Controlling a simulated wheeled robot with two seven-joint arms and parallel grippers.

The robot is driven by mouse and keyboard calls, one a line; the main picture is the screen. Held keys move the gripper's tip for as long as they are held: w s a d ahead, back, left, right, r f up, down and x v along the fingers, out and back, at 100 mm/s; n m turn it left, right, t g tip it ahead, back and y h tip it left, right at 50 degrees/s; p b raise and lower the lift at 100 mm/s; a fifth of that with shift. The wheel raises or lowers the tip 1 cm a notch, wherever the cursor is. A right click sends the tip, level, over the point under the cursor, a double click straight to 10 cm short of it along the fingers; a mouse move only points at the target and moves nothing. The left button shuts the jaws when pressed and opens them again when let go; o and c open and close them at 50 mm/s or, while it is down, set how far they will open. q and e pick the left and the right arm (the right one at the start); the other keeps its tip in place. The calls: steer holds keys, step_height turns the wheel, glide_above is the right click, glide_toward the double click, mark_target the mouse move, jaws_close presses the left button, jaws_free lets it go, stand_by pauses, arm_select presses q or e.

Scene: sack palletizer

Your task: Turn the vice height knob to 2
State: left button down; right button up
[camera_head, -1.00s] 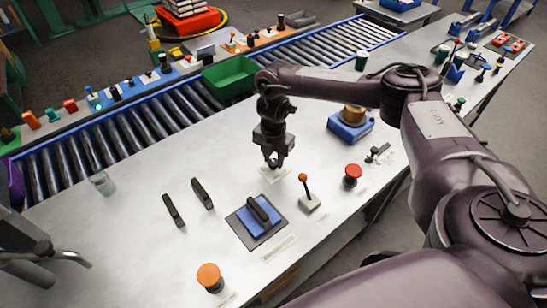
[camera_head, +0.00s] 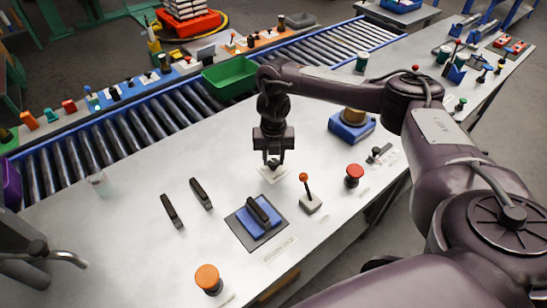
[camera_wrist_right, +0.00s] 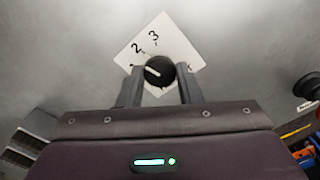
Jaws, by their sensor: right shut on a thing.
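The vice height knob (camera_wrist_right: 160,72) is a round black knob with a white pointer line, on a white dial plate (camera_wrist_right: 178,48) marked with numbers. The 2 and 3 read clearly; a mark at the left edge is partly hidden by a finger. The pointer line aims left and slightly up, below the 2. My right gripper (camera_wrist_right: 160,82) is shut on the knob, one finger on each side. In the head view my right gripper (camera_head: 273,164) points down at the plate and mostly covers the knob. My left gripper is not seen.
Right of the plate stand an orange-tipped lever (camera_head: 305,190) and a red button (camera_head: 353,175). A blue block with a black handle (camera_head: 258,215) lies nearer, with two black handles (camera_head: 171,211) to its left. A blue box (camera_head: 350,128) is behind. A roller conveyor (camera_head: 130,125) runs beyond.

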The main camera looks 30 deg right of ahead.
mark_target(274, 161)
steer(key=shift+w+r, duration=0.1)
steer(key=o, duration=1)
steer(key=shift+r, duration=0.35)
step_height(274, 161, up, 7)
steer(key=shift+r+p, duration=0.1)
steer(key=shift+p, duration=0.6)
